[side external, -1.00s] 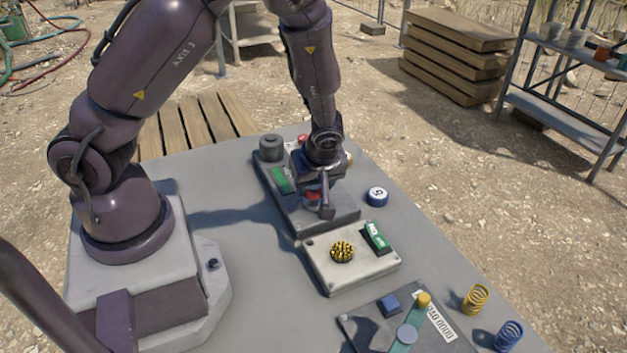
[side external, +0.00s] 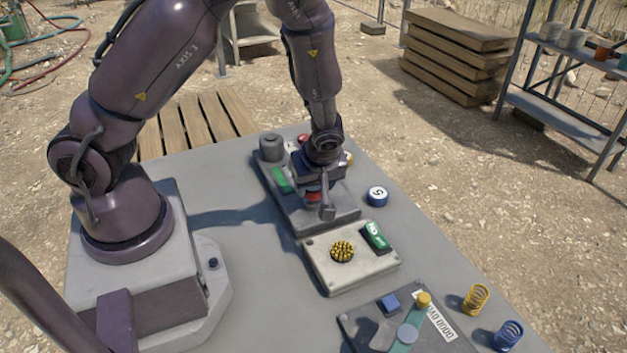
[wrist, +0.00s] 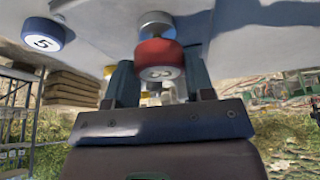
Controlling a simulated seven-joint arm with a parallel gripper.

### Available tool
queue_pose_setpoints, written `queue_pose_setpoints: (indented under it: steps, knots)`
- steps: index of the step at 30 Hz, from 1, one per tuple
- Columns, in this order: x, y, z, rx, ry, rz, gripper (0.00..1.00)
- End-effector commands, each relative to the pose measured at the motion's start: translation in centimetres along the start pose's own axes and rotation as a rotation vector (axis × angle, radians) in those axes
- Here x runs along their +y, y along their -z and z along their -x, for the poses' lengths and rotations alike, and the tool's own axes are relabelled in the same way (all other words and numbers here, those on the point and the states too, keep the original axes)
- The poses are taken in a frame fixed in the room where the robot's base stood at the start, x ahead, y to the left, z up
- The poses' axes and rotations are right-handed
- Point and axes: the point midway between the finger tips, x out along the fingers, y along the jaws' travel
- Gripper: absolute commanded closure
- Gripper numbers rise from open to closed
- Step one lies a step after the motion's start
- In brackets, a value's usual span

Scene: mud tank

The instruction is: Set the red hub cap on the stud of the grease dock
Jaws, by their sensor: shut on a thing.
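My gripper (side external: 322,190) is low over the dark grey base plate (side external: 342,216) in the side view. It is shut on the red hub cap (side external: 314,196), which is partly hidden by a finger there. In the wrist view the red cap (wrist: 160,52) sits between the two fingers (wrist: 161,68), its numbered face towards the camera. A round metal piece (wrist: 156,20), perhaps a stud, shows just beyond the cap; I cannot tell whether they touch. Which fixture is the grease dock is not clear from any readable label.
A blue-rimmed cap (side external: 377,196) lies on the table right of the plate. A pale block (side external: 330,278) with a yellow-black bristle patch (side external: 342,251) and green piece (side external: 376,237) stands in front. Yellow (side external: 475,298) and blue (side external: 509,335) springs stand at the right edge.

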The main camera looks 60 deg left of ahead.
Motion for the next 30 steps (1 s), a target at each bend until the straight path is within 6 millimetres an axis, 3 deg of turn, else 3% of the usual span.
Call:
queue_pose_setpoints:
  steps: [27,28,30]
  knots:
    - [0.0,-0.7,-1.7,0.000,-0.001,0.000,0.75]
    - [0.0,-0.7,-1.7,0.000,-0.001,0.000,0.44]
    - [0.0,-0.7,-1.7,0.000,-0.001,0.000,0.28]
